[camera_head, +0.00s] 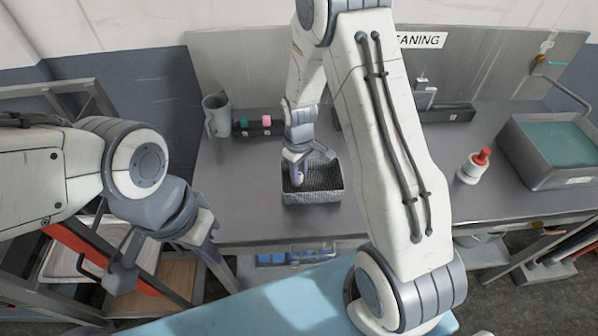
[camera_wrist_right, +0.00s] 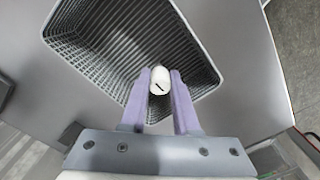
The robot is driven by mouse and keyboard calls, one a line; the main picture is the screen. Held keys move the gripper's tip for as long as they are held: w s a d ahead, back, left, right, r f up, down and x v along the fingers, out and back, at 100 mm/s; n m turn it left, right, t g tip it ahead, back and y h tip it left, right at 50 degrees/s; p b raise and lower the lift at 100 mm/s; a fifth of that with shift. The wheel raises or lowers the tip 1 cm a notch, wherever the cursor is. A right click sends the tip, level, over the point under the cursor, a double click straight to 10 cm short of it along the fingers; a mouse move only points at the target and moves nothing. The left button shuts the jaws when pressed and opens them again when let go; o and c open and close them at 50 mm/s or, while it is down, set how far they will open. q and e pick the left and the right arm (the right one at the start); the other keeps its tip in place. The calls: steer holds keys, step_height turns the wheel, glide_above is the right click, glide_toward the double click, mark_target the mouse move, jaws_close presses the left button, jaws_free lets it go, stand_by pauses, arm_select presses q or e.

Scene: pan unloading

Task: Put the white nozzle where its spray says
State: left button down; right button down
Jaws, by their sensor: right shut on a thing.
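The white nozzle (camera_wrist_right: 160,79), a small white cylinder with a dark mark on its end, is between the two purple fingers of my right gripper (camera_wrist_right: 159,88) in the right wrist view. The right gripper is shut on it, over the near part of a grey mesh-patterned basket (camera_wrist_right: 215,70). In the head view my right gripper (camera_head: 297,172) points down at the basket (camera_head: 315,199) on the counter, and the nozzle is hard to make out there. I cannot tell how deep it sits. My left gripper (camera_head: 165,262) is empty and spread open left of the counter.
A grey pitcher (camera_head: 216,118) and a dark holder (camera_head: 254,131) with green and pink pieces stand at the back left. A white bottle with a red top (camera_head: 472,167) and a water-filled basin (camera_head: 520,165) are on the right. Another dark holder (camera_head: 452,114) is behind. The counter left of the basket is clear.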

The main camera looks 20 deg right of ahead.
steer(key=shift+f, duration=0.1)
steer(key=shift+f, duration=0.15)
steer(key=c, duration=0.7)
jaws_free()
steer(key=shift+o, duration=0.2)
